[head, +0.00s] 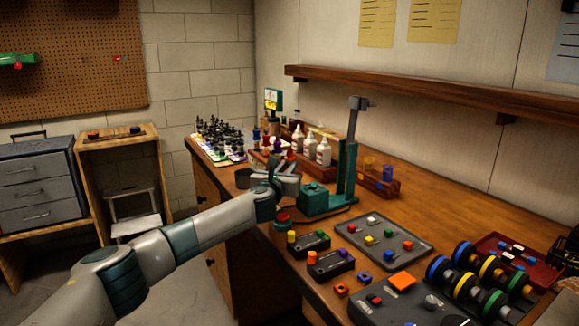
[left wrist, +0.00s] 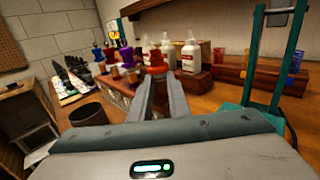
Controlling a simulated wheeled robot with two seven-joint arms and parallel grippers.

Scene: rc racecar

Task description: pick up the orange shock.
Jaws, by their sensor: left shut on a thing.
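The orange shock (left wrist: 155,62) shows in the left wrist view as a red-orange piece at the tips of my left gripper (left wrist: 158,82). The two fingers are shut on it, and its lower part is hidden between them. It appears upright, in front of the wooden rack; I cannot tell whether it is clear of the rack. In the head view my left gripper (head: 275,168) is over the bench beside the rack, left of the green stand. My right gripper is not in view.
A wooden rack (left wrist: 118,92) holds blue, red and purple shocks, with white bottles behind. A dark cup (left wrist: 88,114) stands left of my gripper. The tall green press (head: 346,170) stands close on the right. Trays of parts (head: 425,247) fill the bench front.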

